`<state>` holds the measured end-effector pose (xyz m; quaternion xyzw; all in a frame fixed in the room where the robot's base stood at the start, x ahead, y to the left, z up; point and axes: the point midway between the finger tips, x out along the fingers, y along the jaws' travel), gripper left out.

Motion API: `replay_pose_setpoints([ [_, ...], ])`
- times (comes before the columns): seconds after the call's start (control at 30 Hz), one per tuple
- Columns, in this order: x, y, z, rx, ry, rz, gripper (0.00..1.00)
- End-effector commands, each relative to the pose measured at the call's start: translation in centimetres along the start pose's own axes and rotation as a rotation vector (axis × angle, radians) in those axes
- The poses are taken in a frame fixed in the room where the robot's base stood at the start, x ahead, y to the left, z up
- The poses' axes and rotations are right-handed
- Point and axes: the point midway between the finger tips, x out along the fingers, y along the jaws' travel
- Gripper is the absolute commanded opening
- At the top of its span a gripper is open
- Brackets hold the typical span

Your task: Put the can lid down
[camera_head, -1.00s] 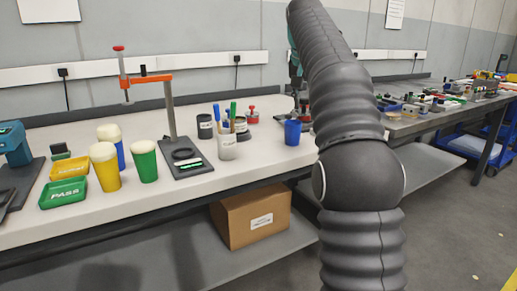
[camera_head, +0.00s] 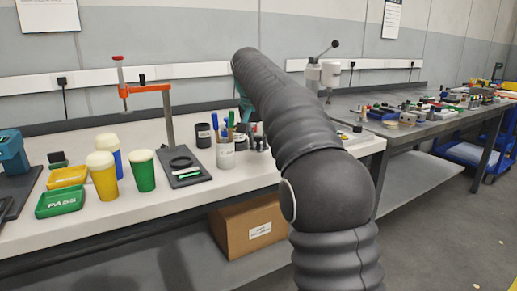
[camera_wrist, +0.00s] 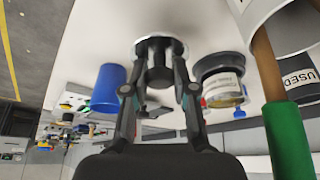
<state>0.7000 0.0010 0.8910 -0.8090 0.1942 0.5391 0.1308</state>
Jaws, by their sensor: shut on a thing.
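In the wrist view, my gripper (camera_wrist: 160,65) is shut on the dark knob of the can lid (camera_wrist: 160,40), whose pale round rim shows beyond the fingertips. A small labelled can (camera_wrist: 222,88) with a dark rim stands just right of the lid in that view; whether its top is open I cannot tell. The lid appears close to the white bench top, but I cannot tell whether it touches.
A blue cup (camera_wrist: 108,88) stands left of the gripper in the wrist view. A black base (camera_head: 185,178) with a post, a dark cup (camera_head: 203,138) and a green cup (camera_head: 143,174) share the bench.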

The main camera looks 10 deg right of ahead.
Motion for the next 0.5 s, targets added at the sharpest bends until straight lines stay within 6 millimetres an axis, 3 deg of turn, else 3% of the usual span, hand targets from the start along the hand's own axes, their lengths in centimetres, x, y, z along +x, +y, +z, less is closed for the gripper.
replay_pose_setpoints([
  [0.2, 2.5, 0.1, 1.1, 0.000, -0.001, 0.001, 0.00],
  [0.5, 2.7, 0.1, 1.1, 0.000, -0.001, 0.001, 0.00],
])
